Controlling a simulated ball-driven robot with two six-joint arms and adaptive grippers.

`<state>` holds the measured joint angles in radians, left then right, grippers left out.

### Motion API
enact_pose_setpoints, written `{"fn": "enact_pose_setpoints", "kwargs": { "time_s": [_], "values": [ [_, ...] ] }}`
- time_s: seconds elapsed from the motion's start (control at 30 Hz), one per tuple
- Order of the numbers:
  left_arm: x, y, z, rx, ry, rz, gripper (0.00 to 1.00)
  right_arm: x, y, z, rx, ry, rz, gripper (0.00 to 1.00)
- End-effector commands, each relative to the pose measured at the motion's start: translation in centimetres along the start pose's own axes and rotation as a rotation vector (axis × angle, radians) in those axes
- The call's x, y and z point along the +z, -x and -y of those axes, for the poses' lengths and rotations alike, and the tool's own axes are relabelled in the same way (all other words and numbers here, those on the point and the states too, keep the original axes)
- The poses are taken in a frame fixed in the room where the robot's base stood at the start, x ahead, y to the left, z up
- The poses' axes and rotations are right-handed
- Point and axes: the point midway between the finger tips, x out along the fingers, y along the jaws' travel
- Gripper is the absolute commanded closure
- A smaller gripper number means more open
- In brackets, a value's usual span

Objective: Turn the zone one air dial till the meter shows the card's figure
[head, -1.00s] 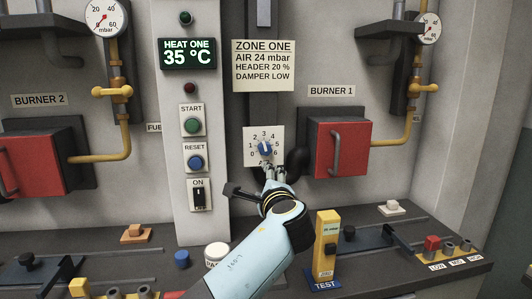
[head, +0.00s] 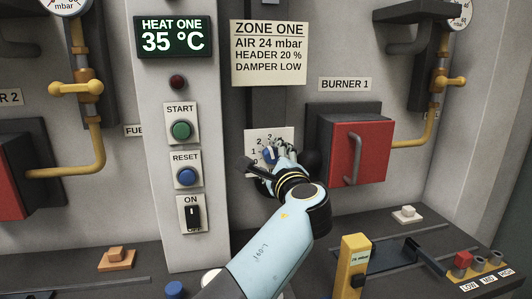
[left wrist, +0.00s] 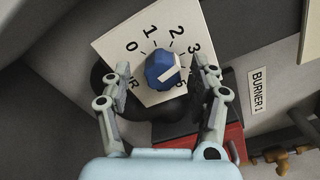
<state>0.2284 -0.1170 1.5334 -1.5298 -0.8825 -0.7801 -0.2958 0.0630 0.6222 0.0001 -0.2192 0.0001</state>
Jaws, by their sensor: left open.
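The air dial is a blue faceted knob (left wrist: 159,70) with a white mark, on a white plate (left wrist: 113,48) numbered from 0 upward. The mark points roughly toward the 3 side. My left gripper (left wrist: 160,74) is open, with one finger on each side of the knob; contact is not clear. In the head view, the gripper (head: 277,152) covers much of the plate (head: 253,140). The card (head: 268,52) reads ZONE ONE, AIR 24 mbar. A round mbar meter (head: 461,13) above burner 1 is cut off, its needle unreadable. My right gripper is not in view.
A red burner box (head: 349,152) with a grey handle stands right of the dial. A column with START (head: 181,130), RESET and ON controls stands left. A yellow block (head: 352,275) stands on the ledge below, near my left arm.

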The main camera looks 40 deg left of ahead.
Motion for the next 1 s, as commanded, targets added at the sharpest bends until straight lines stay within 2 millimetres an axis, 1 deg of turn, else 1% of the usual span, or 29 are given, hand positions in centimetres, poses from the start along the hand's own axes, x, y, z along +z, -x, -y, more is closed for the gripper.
{"fn": "enact_pose_setpoints", "kwargs": {
  "time_s": [0.2,0.33,0.53,0.73,0.77,0.87,1.0],
  "values": [
    [-0.1,0.2,0.0,0.001,0.000,0.001,0.40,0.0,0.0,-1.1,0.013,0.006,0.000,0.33],
    [-0.1,0.2,0.0,0.001,0.000,0.001,0.41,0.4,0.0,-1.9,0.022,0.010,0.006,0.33],
    [-0.1,0.2,0.0,0.001,0.000,0.001,0.67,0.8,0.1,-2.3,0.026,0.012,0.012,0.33],
    [-0.1,0.2,0.0,0.002,0.000,0.001,0.93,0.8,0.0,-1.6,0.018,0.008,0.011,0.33],
    [-0.1,0.2,0.0,0.002,0.000,0.001,0.95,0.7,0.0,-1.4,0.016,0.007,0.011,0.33],
    [-0.1,0.2,-0.1,0.002,0.014,0.001,0.95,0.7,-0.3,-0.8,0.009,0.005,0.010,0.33],
    [-0.3,0.2,-0.4,0.001,0.093,0.001,0.95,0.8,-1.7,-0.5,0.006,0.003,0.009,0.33]
  ]
}}
